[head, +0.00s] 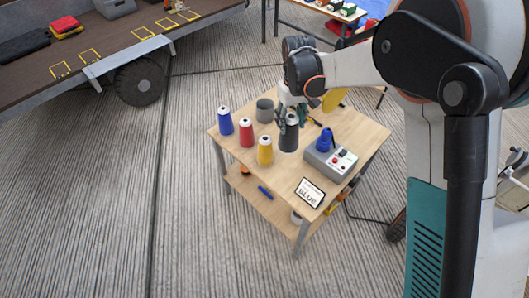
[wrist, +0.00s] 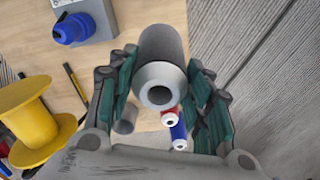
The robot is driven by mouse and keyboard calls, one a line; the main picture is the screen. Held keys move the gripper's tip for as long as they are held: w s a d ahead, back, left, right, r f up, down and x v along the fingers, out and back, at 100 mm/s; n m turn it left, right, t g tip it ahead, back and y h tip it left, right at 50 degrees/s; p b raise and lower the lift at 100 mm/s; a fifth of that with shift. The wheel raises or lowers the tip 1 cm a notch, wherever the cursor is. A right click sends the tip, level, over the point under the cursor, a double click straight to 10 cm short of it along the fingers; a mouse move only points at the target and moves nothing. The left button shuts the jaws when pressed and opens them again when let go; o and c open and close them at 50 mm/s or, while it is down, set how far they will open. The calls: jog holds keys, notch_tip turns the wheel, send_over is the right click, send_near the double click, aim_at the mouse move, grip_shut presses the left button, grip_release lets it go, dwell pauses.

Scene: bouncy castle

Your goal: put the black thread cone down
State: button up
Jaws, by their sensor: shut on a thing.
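The black thread cone (head: 289,138) is upright at the middle of the small wooden table (head: 235,133), in the head view. My gripper (head: 291,117) is above it, shut around its upper part. In the wrist view the cone (wrist: 162,52) looks dark grey with a pale top and a hollow centre. It lies between the teal finger pads of my gripper (wrist: 160,75). The cone's base is at or very near the tabletop; I cannot tell whether it touches.
Blue (head: 225,122), red (head: 246,133) and yellow (head: 265,151) cones stand left of it, with a grey cup (head: 265,110) behind. A yellow spool (wrist: 28,122) is nearby.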

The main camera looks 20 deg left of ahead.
notch_tip(320, 180, down, 20)
jog(key=b, duration=0.5)
jog(key=shift+r+b, duration=0.2)
jog(key=shift+b, duration=0.1)
jog(key=shift+f, duration=0.2)
jog(key=o, duration=1.2)
jog(key=shift+o, duration=0.2)
jog(key=shift+r, duration=0.2)
notch_tip(320, 180, up, 12)
jog(key=p, duration=0.4)
